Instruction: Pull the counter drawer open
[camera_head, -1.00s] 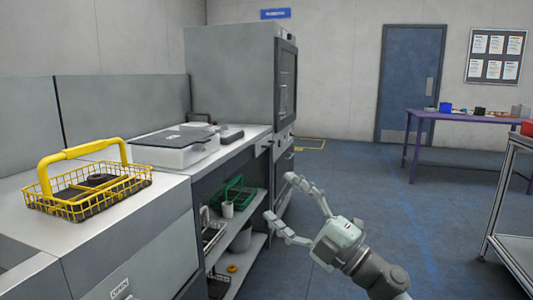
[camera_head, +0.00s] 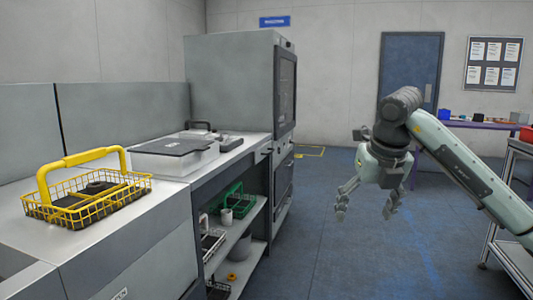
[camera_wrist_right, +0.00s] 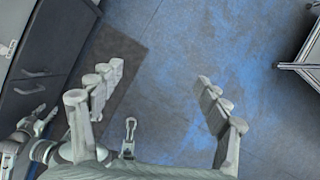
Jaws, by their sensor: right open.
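The grey counter front (camera_head: 150,265) fills the lower left of the head view, with a partly cut-off white label (camera_head: 120,293) at its bottom edge. A handle is not clear there. My right gripper (camera_head: 365,206) hangs fingers down over the floor, open and empty, well right of the counter. In its wrist view, its fingers (camera_wrist_right: 155,78) are spread. My left gripper (camera_wrist_right: 28,132) shows partly at lower left there.
A yellow wire basket (camera_head: 85,198) and a lidded grey box (camera_head: 172,155) stand on the counter. An open shelf (camera_head: 238,240) below holds baskets and a cup. A metal cart (camera_head: 510,250) is at the right. The floor (camera_head: 330,260) between is clear.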

